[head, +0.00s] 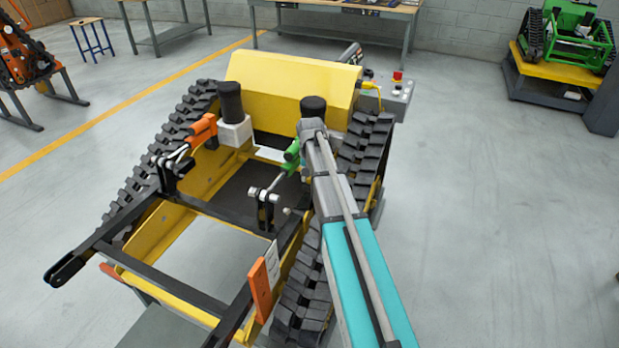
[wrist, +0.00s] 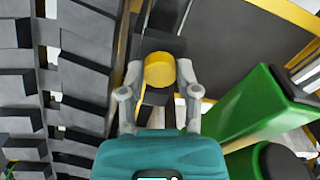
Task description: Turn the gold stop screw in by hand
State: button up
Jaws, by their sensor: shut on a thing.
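The gold stop screw (wrist: 159,69) shows its round head in the wrist view, between the two grey fingers of my gripper (wrist: 160,82). The fingers are closed on it from left and right. A dark block shows around and below the screw head. In the head view my teal and grey arm reaches over the right track of the yellow carrier (head: 291,82). The arm hides the screw and my gripper there.
The black track (wrist: 75,75) runs along the left.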

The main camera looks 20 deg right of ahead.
jog(key=m, duration=0.4)
jog(key=shift+m, duration=2.1)
jog(key=shift+m, duration=0.4)
jog(key=m, duration=0.8)
jog(key=shift+m, duration=0.3)
jog(key=shift+m, duration=0.5)
